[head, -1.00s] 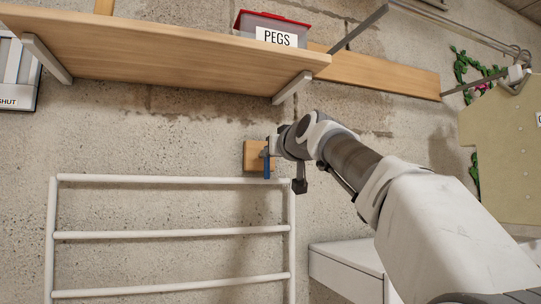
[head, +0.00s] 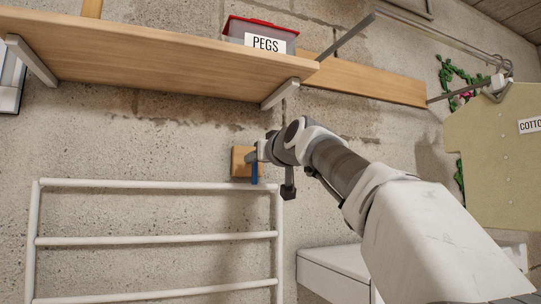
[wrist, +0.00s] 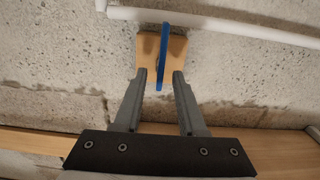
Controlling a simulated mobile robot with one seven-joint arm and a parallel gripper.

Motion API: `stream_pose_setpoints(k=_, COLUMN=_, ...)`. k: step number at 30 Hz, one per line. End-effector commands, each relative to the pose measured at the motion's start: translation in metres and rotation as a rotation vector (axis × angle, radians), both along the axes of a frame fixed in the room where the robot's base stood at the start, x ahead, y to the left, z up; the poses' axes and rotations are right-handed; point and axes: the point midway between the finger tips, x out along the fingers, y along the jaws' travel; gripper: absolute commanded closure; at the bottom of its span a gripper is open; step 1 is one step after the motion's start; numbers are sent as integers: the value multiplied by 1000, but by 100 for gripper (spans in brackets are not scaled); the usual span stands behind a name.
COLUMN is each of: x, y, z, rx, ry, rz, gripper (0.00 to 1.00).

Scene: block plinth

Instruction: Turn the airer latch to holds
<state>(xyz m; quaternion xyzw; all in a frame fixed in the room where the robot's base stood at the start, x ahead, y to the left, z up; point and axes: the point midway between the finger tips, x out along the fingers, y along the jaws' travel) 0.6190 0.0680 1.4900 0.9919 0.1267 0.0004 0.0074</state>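The airer latch is a blue bar (wrist: 164,45) on a wooden block (wrist: 147,48) fixed to the wall. In the head view the blue latch (head: 254,172) hangs down from the wooden block (head: 239,162) to the top rail of the white airer (head: 150,184). In the wrist view the airer's white rail (wrist: 225,25) passes by one end of the latch. My gripper (wrist: 159,72) is open, with one finger on each side of the latch's other end in the picture. Gaps show on both sides; I cannot tell the depth. In the head view my wrist partly hides the block.
A wooden shelf (head: 150,65) with a red-lidded box marked PEGS (head: 262,38) is above my arm. A white unit (head: 335,270) stands below it. A beige garment (head: 490,150) hangs at right. Bare wall (head: 110,135) lies left of the latch.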

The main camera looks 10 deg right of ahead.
Motion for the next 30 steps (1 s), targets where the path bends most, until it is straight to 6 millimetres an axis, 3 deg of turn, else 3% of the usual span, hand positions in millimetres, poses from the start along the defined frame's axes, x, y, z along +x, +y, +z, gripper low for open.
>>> stream_pose_setpoints(k=5, x=-26, y=-7, z=-2, rx=-1, ry=-3, rz=-3, gripper=60)
stream_pose_setpoints(k=21, x=-136, y=-35, z=-1, rx=0, ry=-3, rz=-2, gripper=60)
stream_pose_setpoints(k=30, x=-164, y=-42, z=0, rx=0, ry=-2, rz=0, gripper=60)
